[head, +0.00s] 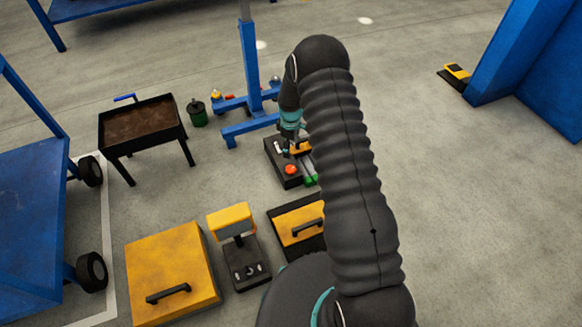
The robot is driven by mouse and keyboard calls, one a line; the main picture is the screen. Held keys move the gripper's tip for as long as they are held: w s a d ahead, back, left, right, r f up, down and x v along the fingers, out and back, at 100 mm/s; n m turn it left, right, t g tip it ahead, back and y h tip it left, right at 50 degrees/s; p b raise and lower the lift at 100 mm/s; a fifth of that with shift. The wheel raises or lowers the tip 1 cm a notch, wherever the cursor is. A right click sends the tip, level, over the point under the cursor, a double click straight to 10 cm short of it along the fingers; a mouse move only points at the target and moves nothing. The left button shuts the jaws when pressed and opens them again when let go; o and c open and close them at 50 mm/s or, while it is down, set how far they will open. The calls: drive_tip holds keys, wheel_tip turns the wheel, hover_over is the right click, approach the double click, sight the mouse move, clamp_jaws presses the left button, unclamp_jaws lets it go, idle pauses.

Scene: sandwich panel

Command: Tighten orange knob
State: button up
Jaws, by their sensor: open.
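The orange knob (291,170) sits on a dark low box (287,181) on the floor, near the middle of the head view. My gripper (298,150) is just behind and above the knob, pointing down over the same box. Its fingers are small and partly hidden here, and I see nothing held in them. The knob looks apart from the gripper, but the exact gap is hard to tell.
A blue stand (250,70) rises behind the box. A black tray on legs (140,120) and a green canister (197,114) stand left. Yellow-topped boxes (172,262) and a yellow-headed device (232,222) are in front. Open floor lies at right.

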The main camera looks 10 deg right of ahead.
sight(291, 169)
wheel_tip(291, 169, down, 13)
drive_tip(key=shift+f, duration=0.1)
idle(0.4)
drive_tip(key=c, duration=1.1)
drive_tip(key=shift+c, duration=0.2)
